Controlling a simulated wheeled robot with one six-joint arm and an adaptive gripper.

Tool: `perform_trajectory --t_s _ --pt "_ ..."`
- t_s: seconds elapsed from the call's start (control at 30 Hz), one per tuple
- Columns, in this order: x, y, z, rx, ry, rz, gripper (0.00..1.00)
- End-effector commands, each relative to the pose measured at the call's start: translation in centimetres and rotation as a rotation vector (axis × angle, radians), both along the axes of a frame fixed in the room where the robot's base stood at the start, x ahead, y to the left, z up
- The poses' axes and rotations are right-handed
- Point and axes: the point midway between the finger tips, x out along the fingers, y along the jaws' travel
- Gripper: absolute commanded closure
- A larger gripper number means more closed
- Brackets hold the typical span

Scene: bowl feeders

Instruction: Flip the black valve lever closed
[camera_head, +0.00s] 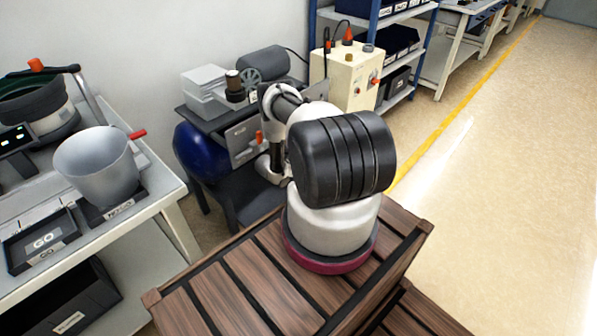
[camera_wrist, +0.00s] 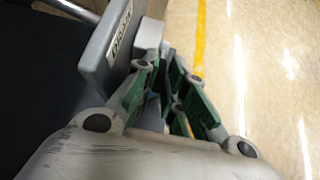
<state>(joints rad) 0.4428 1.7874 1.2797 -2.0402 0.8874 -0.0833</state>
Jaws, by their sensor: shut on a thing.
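My gripper (camera_wrist: 166,72) shows in the wrist view, its green-padded fingers close together beside a grey panel. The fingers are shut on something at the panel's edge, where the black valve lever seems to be. The lever itself is hidden between the fingers, so its angle cannot be told. The grey panel (camera_wrist: 103,48) carries a white label, only partly readable. My arm hides most of the gripper there.
A beige control box (camera_head: 345,75) stands behind my arm. A motor (camera_head: 263,62) and grey trays (camera_head: 204,88) sit on the bench. A table at left holds a grey bowl (camera_head: 97,165) and a GO tray (camera_head: 42,240). The floor at right (camera_head: 500,200) is clear.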

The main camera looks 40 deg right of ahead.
Motion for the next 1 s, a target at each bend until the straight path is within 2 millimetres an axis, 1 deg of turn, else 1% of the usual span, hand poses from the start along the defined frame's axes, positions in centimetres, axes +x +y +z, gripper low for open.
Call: perform_trajectory --t_s 0.3,0.33,0.37,0.73,0.87,0.93,1.0 --pt "0.1 0.0 0.1 0.009 0.0 0.001 1.0" --pt "0.1 0.0 0.1 0.009 0.0 0.001 0.82" --pt "0.1 0.0 0.1 0.009 0.0 0.001 0.79" --pt "0.1 0.3 0.4 0.009 0.001 0.001 0.79" --pt "0.1 1.7 1.4 0.009 0.001 0.003 0.79" --pt "-0.1 3.0 2.1 0.01 0.002 0.005 0.79" --pt "-0.2 4.8 1.9 0.01 0.003 0.007 0.79"
